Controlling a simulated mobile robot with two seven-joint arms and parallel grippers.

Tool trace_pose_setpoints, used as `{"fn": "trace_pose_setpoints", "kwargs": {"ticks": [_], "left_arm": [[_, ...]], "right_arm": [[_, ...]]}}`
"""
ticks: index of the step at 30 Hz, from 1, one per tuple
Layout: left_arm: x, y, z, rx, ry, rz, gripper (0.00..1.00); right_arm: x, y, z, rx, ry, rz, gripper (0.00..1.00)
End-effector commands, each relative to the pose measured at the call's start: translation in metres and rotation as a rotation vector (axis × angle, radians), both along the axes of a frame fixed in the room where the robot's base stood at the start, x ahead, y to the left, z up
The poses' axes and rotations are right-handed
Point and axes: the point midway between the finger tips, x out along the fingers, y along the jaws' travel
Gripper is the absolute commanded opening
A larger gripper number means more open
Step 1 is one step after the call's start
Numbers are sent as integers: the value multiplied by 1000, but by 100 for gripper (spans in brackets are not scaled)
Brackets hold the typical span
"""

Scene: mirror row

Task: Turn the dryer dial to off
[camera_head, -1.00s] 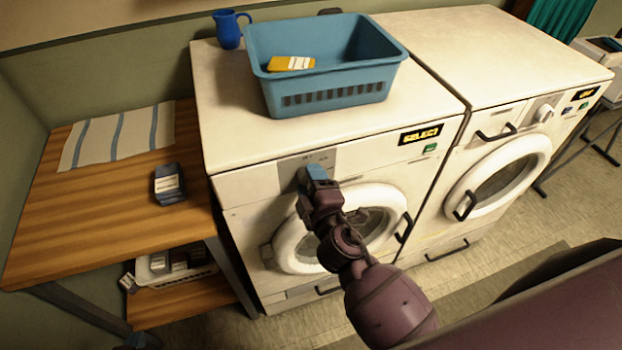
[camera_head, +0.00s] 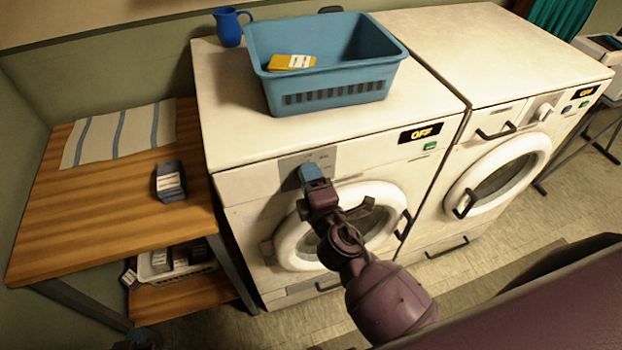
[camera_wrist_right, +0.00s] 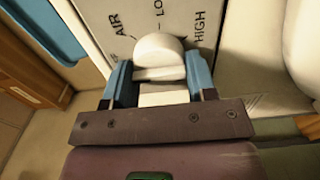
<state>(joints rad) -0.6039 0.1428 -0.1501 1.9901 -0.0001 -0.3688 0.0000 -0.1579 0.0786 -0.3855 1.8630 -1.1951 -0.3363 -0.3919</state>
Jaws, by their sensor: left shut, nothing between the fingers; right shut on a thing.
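The dryer (camera_head: 240,190) is the left white machine, and its display (camera_head: 420,133) reads OFF. Its white dial (camera_wrist_right: 158,50) shows in the right wrist view, on a grey panel marked AIR, LO and HIGH; part of one word is hidden. My right gripper (camera_head: 313,174) reaches the panel in the head view, where its blue fingers hide the dial. In the right wrist view its fingers (camera_wrist_right: 158,78) are on either side of the dial, shut on it. My left gripper (camera_head: 142,338) is a small dark shape at the bottom left edge, shut and away from the dryer.
A blue basket (camera_head: 330,98) with a yellow box and a blue jug (camera_head: 230,27) stand on the dryer. A second white machine (camera_head: 500,130) stands to the right. A wooden table (camera_head: 90,215) with a striped cloth (camera_head: 118,135) is at the left.

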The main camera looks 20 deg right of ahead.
Motion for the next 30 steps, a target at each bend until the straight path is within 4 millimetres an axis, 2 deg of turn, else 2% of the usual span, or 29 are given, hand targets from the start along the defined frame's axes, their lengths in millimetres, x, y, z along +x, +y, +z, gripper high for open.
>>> {"fn": "trace_pose_setpoints", "kwargs": {"ticks": [4, 5, 9, 20, 23, 30], "left_arm": [[-2, 0, -1, 0, 3, 2, 0], [-2, 0, -1, 0, 3, 2, 0], [-1, 0, -1, 0, 3, 2, 0], [1, 0, 0, 0, -2, 0, 0], [2, 0, -2, -1, -4, -1, 0], [3, -1, -9, 0, -5, -3, 0]], "right_arm": [[0, 1, 1, -1, -2, 1, 28], [0, 1, 1, -1, -2, 1, 55], [0, 0, 1, 0, -2, 1, 75], [-4, 0, -1, 1, 0, 0, 75], [-13, 0, -2, 1, 1, 0, 75], [-52, -2, -3, 1, 3, -1, 75]]}}
